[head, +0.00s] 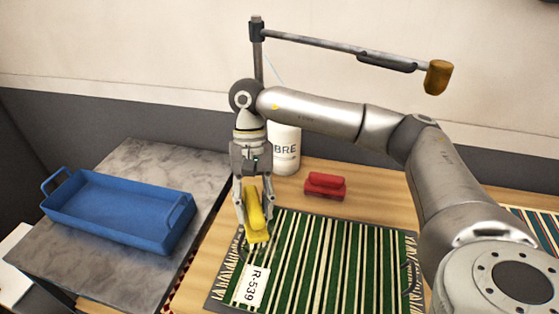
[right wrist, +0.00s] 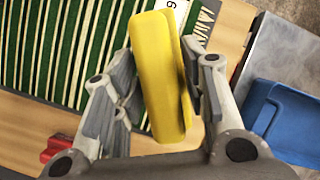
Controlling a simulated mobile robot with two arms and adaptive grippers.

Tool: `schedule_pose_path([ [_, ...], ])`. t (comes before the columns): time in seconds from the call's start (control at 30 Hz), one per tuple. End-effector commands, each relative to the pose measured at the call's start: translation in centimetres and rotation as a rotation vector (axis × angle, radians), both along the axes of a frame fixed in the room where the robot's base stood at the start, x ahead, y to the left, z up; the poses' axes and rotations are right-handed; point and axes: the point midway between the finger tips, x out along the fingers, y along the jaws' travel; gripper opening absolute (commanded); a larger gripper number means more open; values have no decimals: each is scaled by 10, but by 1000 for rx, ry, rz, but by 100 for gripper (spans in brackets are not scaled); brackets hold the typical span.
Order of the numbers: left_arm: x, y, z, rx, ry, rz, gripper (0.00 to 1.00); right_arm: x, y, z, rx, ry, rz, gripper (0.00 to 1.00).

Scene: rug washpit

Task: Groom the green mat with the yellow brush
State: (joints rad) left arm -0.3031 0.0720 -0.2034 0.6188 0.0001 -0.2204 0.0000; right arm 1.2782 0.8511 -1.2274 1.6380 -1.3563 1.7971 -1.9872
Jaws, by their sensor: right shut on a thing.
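My right gripper (head: 250,205) points down at the far left corner of the green mat. It is shut on the yellow brush (head: 254,216). In the right wrist view the yellow brush (right wrist: 158,75) sits between the two fingers of the gripper (right wrist: 160,88). The green mat (head: 335,265) has cream stripes and fringed ends and lies flat on the wooden table. A white label reading R-539 (head: 250,286) lies at its left side. I cannot tell whether the brush touches the mat. My left gripper is not in view.
A red brush-like block (head: 325,186) lies on the wood behind the mat. A white bottle (head: 286,150) stands behind my right gripper. A blue tray (head: 110,222) with handles sits on a grey table (head: 135,155) at the left. Another striped rug (head: 545,226) shows at the right edge.

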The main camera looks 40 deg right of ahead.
Motion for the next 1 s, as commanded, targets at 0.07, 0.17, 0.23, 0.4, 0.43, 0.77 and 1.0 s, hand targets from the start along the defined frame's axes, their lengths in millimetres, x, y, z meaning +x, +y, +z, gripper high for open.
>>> schedule_pose_path([
  [0.07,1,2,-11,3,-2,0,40,26,-20,-3,38,-12,-140,14],
  [0.17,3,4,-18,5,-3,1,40,52,-47,0,78,-36,-297,14],
  [0.23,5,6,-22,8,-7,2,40,65,-65,2,97,-50,-384,14],
  [0.4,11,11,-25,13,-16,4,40,80,-89,5,123,-77,-498,14],
  [0.43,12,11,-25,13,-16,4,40,81,-91,5,124,-78,-507,14],
  [0.77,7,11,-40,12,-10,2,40,82,-92,-21,124,-80,-512,14],
  [1.0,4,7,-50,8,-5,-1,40,82,-92,-42,125,-80,-511,14],
])
